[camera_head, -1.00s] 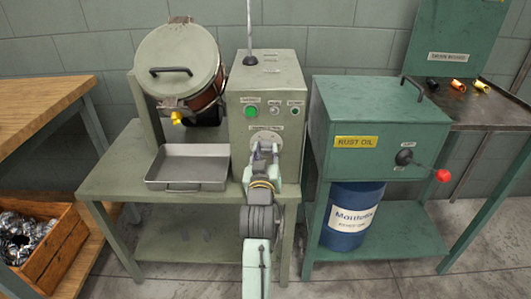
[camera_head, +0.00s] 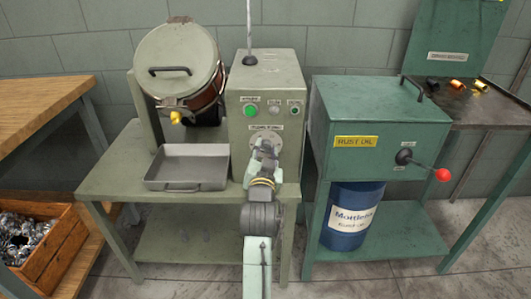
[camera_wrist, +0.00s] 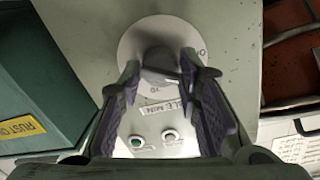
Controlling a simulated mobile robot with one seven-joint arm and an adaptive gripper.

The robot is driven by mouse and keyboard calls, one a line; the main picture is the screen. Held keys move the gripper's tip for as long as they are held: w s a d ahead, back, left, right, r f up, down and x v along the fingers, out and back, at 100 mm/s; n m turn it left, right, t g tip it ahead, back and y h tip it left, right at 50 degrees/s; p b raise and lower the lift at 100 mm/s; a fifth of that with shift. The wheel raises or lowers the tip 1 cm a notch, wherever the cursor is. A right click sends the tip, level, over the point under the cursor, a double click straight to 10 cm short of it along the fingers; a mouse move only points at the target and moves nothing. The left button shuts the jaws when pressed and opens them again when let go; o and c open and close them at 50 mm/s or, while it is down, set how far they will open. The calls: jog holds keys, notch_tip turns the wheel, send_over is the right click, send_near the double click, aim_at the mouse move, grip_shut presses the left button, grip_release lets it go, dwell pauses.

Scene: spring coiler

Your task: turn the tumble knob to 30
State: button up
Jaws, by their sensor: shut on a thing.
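The tumble knob (camera_wrist: 160,62) is a dark grey knob on a pale round dial (camera_wrist: 135,42) on the front of the green control box (camera_head: 288,120). In the wrist view, my gripper (camera_wrist: 158,78) has its two purple-padded fingers on either side of the knob, shut on it. In the head view, my gripper (camera_head: 263,152) is at the dial and covers the knob and most of the scale. The knob's exact setting cannot be read.
The tumbler drum (camera_head: 178,62) stands left of the control box, above a metal tray (camera_head: 188,167) on the green table (camera_head: 110,178). The rust oil cabinet (camera_head: 365,110) with a red-tipped lever (camera_head: 443,175) stands close on the right.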

jog(key=m, duration=0.7)
jog(key=shift+r+m+y, duration=0.1)
jog(key=shift+m+y, duration=0.2)
jog(key=shift+m, duration=0.1)
jog(key=m, duration=0.6)
jog(key=shift+m+y+b, duration=0.35)
jog(key=shift+m+y, duration=0.05)
jog(key=m, duration=0.3)
jog(key=shift+y, duration=0.3)
jog(key=m, duration=0.4)
jog(key=shift+b, duration=0.3)
jog(key=m, duration=0.4)
jog(key=shift+d+b, duration=0.1)
jog(key=shift+b, duration=0.2)
jog(key=shift+m, duration=1.6)
jog(key=o, duration=1.1)
